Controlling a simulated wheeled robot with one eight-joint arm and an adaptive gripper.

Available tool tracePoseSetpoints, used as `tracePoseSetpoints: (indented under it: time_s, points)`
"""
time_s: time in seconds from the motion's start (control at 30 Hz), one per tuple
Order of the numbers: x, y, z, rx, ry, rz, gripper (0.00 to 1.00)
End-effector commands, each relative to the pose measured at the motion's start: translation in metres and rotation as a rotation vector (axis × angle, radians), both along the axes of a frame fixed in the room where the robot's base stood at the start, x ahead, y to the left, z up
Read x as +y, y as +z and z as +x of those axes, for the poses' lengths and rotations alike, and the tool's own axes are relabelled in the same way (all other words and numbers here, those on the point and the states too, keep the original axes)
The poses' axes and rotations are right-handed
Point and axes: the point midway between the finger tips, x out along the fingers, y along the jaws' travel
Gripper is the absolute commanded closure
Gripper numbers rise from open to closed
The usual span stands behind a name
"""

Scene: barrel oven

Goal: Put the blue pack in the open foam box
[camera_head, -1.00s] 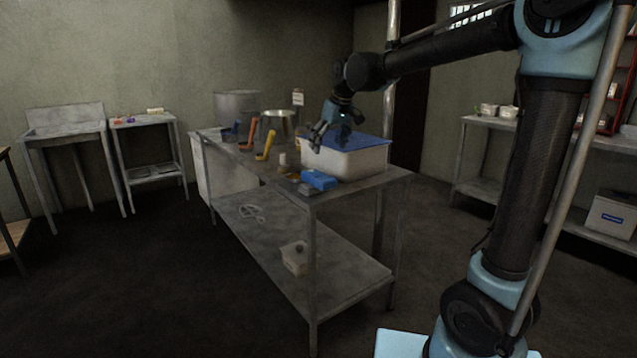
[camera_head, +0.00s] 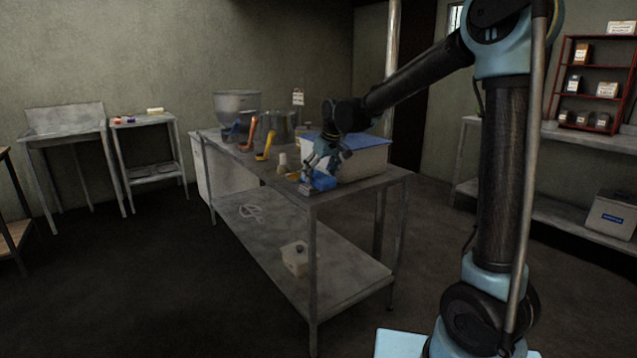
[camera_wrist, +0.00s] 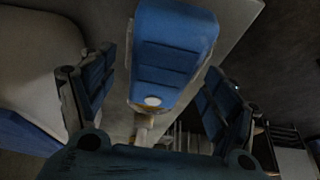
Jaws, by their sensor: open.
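The blue pack (camera_head: 324,181) lies on the front end of the metal table, partly hidden by my gripper in the head view. The wrist view shows its ribbed blue face (camera_wrist: 172,50) with a white round spot, between my two fingers. My gripper (camera_head: 314,177) is open over the pack, pointing down, with a finger on either side; I cannot tell if they touch it. A large white box (camera_head: 368,163) with blue across its top stands right beside it, partly behind my gripper. I cannot tell whether the blue is a lid or a lining. Its pale side fills the wrist view's left (camera_wrist: 35,60).
Orange (camera_head: 249,133) and yellow (camera_head: 265,146) handled tools, a metal pot (camera_head: 278,125) and a small pale cylinder (camera_head: 282,162) stand farther back on the table. A small white container (camera_head: 295,257) is on the lower shelf. A labelled box (camera_head: 611,215) sits far right.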

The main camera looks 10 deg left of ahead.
Motion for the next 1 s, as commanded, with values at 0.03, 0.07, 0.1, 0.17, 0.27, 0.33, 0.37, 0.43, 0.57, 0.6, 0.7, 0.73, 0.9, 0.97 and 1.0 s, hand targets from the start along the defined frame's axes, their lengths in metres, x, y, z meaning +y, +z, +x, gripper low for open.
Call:
tracePoseSetpoints:
  time_s: [0.03, 0.07, 0.1, 0.17, 0.27, 0.33, 0.37, 0.43, 0.57, 0.6, 0.7, 0.73, 0.9, 0.97, 1.0]
  points:
    - [0.0015, -0.0040, 0.0014, 0.000, 0.000, 0.000, 0.20]
    - [0.0021, -0.0059, 0.0019, 0.000, 0.000, 0.000, 0.20]
    - [0.0025, -0.0077, 0.0022, 0.000, 0.000, 0.000, 0.20]
    - [0.0027, -0.0091, 0.0024, 0.000, 0.000, 0.000, 0.20]
    - [0.0027, -0.0093, 0.0024, 0.000, 0.000, 0.000, 0.20]
    - [0.0027, -0.0092, 0.0025, 0.000, 0.000, 0.000, 0.20]
    - [0.0027, -0.0091, 0.0025, 0.000, 0.000, 0.000, 0.20]
    - [0.0026, -0.0091, 0.0026, 0.000, 0.000, 0.000, 0.36]
    - [0.0026, -0.0090, 0.0025, 0.000, 0.000, 0.000, 0.65]
    - [0.0025, -0.0090, 0.0026, 0.000, 0.000, 0.000, 0.74]
    - [0.0024, -0.0087, 0.0026, 0.000, 0.000, 0.000, 0.82]
    - [0.0024, -0.0087, 0.0026, 0.000, 0.000, 0.000, 0.82]
    - [0.0024, -0.0080, 0.0026, 0.000, 0.000, 0.000, 0.82]
    - [0.0024, -0.0055, 0.0027, 0.000, 0.000, 0.000, 0.82]
    - [0.0025, -0.0025, 0.0027, 0.000, 0.000, 0.000, 0.82]
